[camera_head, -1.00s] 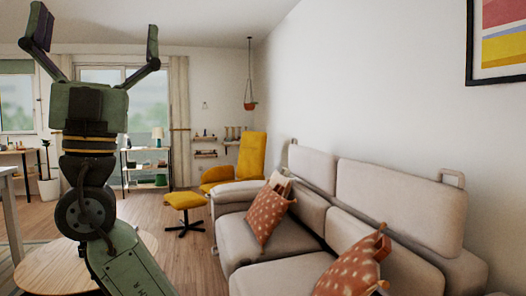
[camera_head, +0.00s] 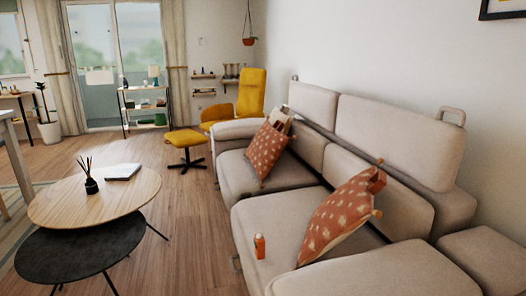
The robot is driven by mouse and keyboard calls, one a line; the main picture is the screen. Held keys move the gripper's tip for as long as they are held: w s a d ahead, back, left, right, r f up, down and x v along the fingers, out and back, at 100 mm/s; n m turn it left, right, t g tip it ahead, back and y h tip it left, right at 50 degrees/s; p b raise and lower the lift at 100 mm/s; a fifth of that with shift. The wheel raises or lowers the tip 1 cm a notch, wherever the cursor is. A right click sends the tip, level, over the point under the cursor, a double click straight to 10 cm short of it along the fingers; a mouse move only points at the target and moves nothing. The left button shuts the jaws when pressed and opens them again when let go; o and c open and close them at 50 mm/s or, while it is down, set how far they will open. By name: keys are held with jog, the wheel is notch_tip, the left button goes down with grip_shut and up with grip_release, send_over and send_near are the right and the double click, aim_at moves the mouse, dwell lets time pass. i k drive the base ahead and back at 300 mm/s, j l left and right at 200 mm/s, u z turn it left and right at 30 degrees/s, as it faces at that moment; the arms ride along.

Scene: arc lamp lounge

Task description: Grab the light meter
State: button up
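A small orange object with a dark band (camera_head: 259,246) stands upright on the near sofa seat, close to its front edge. It is the only small loose thing on the seat. It is too small to tell for sure whether it is the light meter. My gripper and arm are not in view now.
The beige sofa (camera_head: 262,207) runs along the right wall, with patterned orange cushions (camera_head: 338,218). At left are a round wooden table (camera_head: 60,200), holding a dark diffuser (camera_head: 90,185) and papers (camera_head: 123,171), and a lower black table (camera_head: 75,250). Wooden floor between is clear.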

aim_at(260, 242)
jog(key=z, duration=0.45)
jog(key=i+j+z, duration=0.15)
jog(key=j+z, duration=0.2)
jog(key=j, duration=0.2)
jog(key=j+z, duration=0.4)
jog(key=j, duration=0.15)
jog(key=j+z, duration=0.25)
jog(key=j, duration=2.5)
jog(key=k, duration=0.05)
